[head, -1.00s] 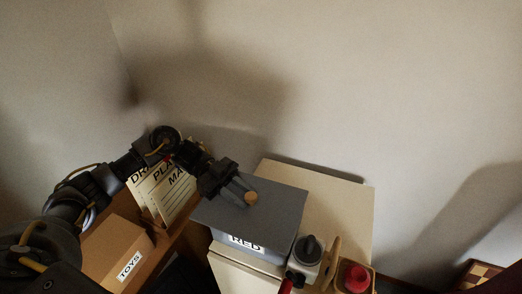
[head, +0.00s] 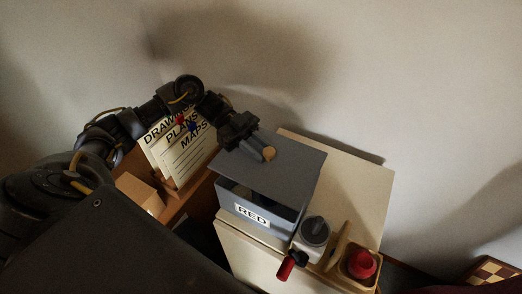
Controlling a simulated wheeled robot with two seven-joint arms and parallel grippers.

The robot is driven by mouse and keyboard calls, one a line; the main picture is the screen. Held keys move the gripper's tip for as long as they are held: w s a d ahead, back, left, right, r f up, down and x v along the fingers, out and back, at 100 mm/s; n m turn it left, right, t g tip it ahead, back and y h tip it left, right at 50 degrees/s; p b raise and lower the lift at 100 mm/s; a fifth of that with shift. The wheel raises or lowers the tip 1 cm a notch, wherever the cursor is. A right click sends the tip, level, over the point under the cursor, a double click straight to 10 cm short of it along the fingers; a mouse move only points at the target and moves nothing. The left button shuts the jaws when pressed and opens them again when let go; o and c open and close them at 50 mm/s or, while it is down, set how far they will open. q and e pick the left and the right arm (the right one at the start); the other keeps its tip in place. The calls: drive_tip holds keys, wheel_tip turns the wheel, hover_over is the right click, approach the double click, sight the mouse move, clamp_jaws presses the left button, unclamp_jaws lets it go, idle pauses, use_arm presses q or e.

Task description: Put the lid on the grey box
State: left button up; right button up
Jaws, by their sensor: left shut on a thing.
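The grey box (head: 280,222) stands on a cream cabinet top and has a white label reading RED on its front. The flat grey lid (head: 300,165) is over the box. A dark gap shows between the lid and the box's front wall, so the lid is not flush there. The back of the box is hidden under the lid. My right gripper is not in view.
The cream cabinet top (head: 352,190) is clear right of the box. In front are a pale item with a grey round top (head: 315,232), a red handle (head: 286,268) and a wooden tray with a red object (head: 361,264). Labelled folders (head: 185,150) stand left.

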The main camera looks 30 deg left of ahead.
use_arm(q)
drive_tip(key=shift+f+b, duration=0.55)
drive_tip(key=shift+f, duration=0.35)
wheel_tip(320, 180, down, 4)
drive_tip(key=b, duration=0.3)
drive_tip(key=shift+r, duration=0.2)
drive_tip(key=shift+f, duration=0.2)
drive_tip(key=shift+f+b, duration=0.4)
drive_tip(key=shift+f, duration=0.05)
drive_tip(key=o, duration=1.1)
